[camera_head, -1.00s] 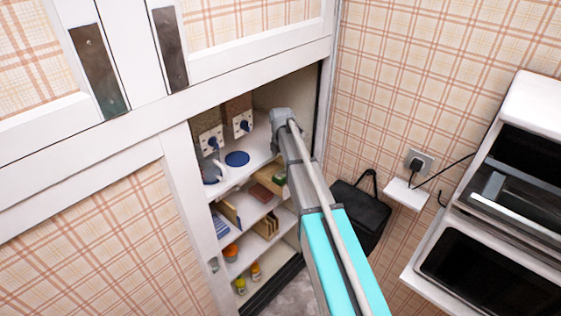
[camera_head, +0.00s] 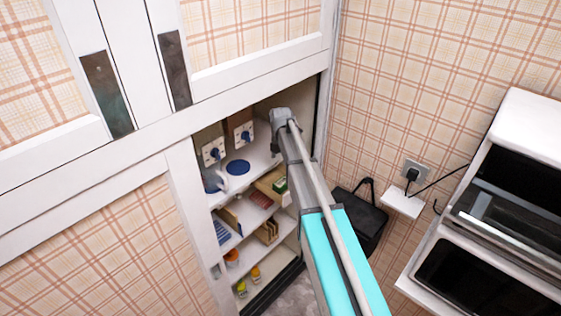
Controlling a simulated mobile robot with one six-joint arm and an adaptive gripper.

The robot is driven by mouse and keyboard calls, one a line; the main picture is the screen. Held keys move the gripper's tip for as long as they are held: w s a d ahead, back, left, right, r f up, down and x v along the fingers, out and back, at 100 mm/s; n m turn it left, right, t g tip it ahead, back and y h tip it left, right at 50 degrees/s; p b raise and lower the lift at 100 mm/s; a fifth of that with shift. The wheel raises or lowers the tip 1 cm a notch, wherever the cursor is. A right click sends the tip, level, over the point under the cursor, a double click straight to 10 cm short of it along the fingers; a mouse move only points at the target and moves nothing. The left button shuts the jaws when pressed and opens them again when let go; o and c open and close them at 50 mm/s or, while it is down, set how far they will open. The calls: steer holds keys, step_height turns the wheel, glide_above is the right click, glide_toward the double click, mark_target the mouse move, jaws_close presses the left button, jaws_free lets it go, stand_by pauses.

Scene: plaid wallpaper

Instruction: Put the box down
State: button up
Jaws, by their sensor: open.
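My arm reaches from the bottom of the view up to the cupboard opening, and its grey joint is in front of the shelves. My gripper is not in view; the arm seems to hide it. I cannot tell which box is the task's box. A small green box (camera_head: 280,185) shows beside the arm, in or at a tan tray-like holder (camera_head: 266,183) on the second shelf. A flat reddish-brown box (camera_head: 260,199) lies left of it on that shelf. I see no box held.
The open cupboard (camera_head: 184,200) has several shelves. Jars (camera_head: 254,274) stand low down. A black bag (camera_head: 358,218) and an oven (camera_head: 485,265) are at right.

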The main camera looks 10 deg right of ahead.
steer(key=shift+s, duration=0.1)
stand_by(0.3)
steer(key=s+m, duration=2.5)
steer(key=s, duration=0.2)
steer(key=shift+s, duration=0.3)
